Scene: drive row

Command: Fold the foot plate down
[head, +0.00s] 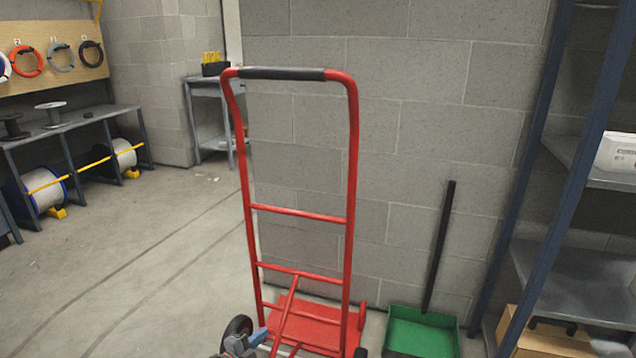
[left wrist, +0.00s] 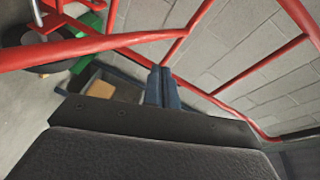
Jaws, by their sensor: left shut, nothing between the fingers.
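A red hand truck (head: 354,170) with a black handle grip (head: 285,74) stands upright in front of the block wall. Its red foot plate (head: 318,328) shows low down, behind the frame bars, on the wall side; its exact tilt is hard to tell. My left gripper (head: 258,338) is low at the near side of the frame, by the left wheel (head: 238,326). In the left wrist view its blue fingers (left wrist: 162,86) are shut and empty, with a red frame bar (left wrist: 75,47) crossing close by. Whether they touch the truck is unclear. My right gripper is not in view.
A green dustpan (head: 420,334) with a black upright handle stands right of the truck. A blue-post shelf rack (head: 580,155) with a cardboard box (head: 545,335) is at the far right. A cable bench (head: 75,122) is at the left. Open floor lies left of the truck.

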